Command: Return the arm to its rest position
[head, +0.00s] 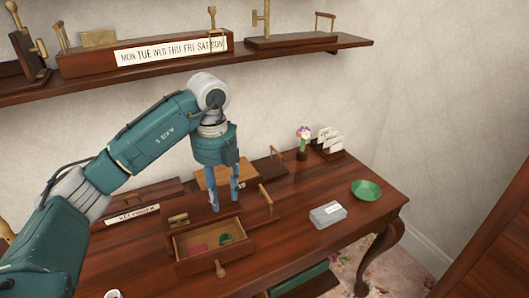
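My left arm comes in from the left and bends down at the wrist. My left gripper (225,204) points downward above the wooden desk (350,210). Its two blue fingers are apart with nothing visible between them. It hangs in front of the back part of the desk, above and behind an open drawer-like wooden box (249,239). I cannot tell its exact height above the desk. My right gripper is not in view.
The open box holds a pink item (199,249) and a green item (226,239). A grey box (328,214), green bowl (366,190), flower figure (303,138) and card holder (328,143) stand to the right. A wall shelf (300,50) bearing a weekday box (150,55) is behind the arm.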

